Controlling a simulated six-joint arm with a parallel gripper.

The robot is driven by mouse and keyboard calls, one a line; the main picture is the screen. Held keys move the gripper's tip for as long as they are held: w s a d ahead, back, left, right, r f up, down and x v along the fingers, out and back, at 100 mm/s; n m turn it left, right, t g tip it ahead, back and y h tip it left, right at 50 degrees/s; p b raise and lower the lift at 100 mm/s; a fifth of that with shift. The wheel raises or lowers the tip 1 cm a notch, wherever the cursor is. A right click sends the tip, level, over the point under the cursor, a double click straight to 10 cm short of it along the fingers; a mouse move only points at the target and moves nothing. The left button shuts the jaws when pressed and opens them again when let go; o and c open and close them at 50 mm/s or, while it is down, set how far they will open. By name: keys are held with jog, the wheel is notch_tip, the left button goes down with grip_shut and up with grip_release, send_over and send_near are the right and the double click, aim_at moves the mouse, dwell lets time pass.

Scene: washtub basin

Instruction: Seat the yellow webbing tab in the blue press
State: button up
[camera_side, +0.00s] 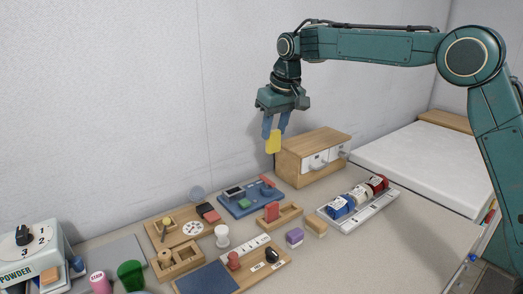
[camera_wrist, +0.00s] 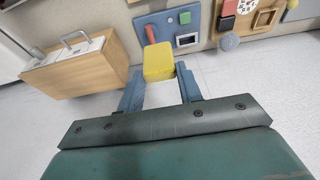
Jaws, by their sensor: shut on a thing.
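The yellow webbing tab (camera_side: 273,143) is held between the blue fingers of my gripper (camera_side: 276,132), well above the counter. In the wrist view the tab (camera_wrist: 158,60) sits between the two fingertips (camera_wrist: 158,86) and sticks out past them. The blue press (camera_side: 242,203) lies on the counter below my gripper, in front of the wooden drawer box. It has a red handle, a small green block and a pale-framed dark window. In the wrist view the press (camera_wrist: 168,22) appears beyond the tab, which is apart from it.
A wooden box (camera_side: 318,146) with white drawer fronts stands behind the press. A white tray (camera_side: 365,208) with coloured rolls lies to the right. Wooden boards (camera_side: 178,228), blocks, a white knob and a purple block (camera_side: 294,236) crowd the front. The air around my gripper is clear.

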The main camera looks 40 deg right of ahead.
jog(key=w+a+f, duration=0.7)
jog(key=w+f, duration=0.1)
jog(key=w, duration=0.1)
jog(key=shift+w+f, duration=0.25)
jog(key=shift+f, duration=0.1)
send_over(232, 190)
jog(key=s, duration=0.2)
jog(key=shift+s+f+x, duration=0.1)
jog(key=shift+s+x, duration=0.15)
jog(key=shift+x, duration=1)
jog(key=shift+s+f+x, duration=0.1)
jog(key=shift+s+x, duration=0.2)
jog(key=shift+x, duration=1)
jog(key=shift+s+f+x, duration=0.1)
jog(key=shift+s+x, duration=0.15)
jog(key=shift+x, duration=1)
jog(key=shift+f, duration=0.1)
jog(key=o, duration=1)
jog(key=shift+c, duration=0.2)
